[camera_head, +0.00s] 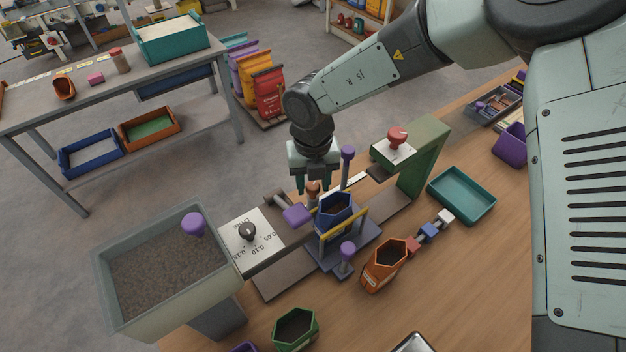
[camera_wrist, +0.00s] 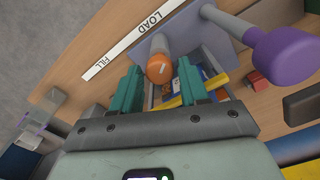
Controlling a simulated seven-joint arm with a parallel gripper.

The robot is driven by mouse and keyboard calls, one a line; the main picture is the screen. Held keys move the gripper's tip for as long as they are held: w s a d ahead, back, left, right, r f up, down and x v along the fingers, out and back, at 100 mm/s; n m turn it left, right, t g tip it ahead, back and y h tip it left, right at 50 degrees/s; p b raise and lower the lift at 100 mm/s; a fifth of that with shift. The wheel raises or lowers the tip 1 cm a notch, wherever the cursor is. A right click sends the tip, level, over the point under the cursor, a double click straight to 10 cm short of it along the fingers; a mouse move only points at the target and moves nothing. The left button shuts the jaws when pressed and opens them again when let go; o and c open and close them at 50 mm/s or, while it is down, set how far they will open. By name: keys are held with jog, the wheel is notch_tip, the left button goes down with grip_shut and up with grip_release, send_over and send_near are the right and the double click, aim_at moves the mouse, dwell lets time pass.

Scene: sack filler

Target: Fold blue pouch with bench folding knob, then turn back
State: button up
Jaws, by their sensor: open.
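The blue pouch (camera_head: 335,210) stands open with dark fill inside, in a holder with a yellow bar (camera_head: 343,224) at the bench's middle. An orange-ended knob (camera_head: 313,188) on a grey shaft sits just behind it. My gripper (camera_head: 314,184) points down over this knob, its teal fingers open. In the wrist view the orange knob (camera_wrist: 160,68) shows between the open fingertips, with no clear grip on it. A little blue and yellow of the pouch and bar shows between the fingers; the rest is hidden there.
Purple knobs stand close by, one tall behind (camera_head: 347,153) and one in front (camera_head: 347,250). A hopper (camera_head: 118,313) with a dial is at left, a green post with a red button (camera_head: 397,136) at right. Orange (camera_head: 372,283) and green (camera_head: 296,345) pouches stand in front. A teal tray (camera_head: 462,207) is right.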

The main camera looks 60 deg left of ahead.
aim_at(313, 186)
notch_tip(313, 186, up, 11)
jog(key=shift+f, duration=0.15)
jog(key=shift+o, duration=0.3)
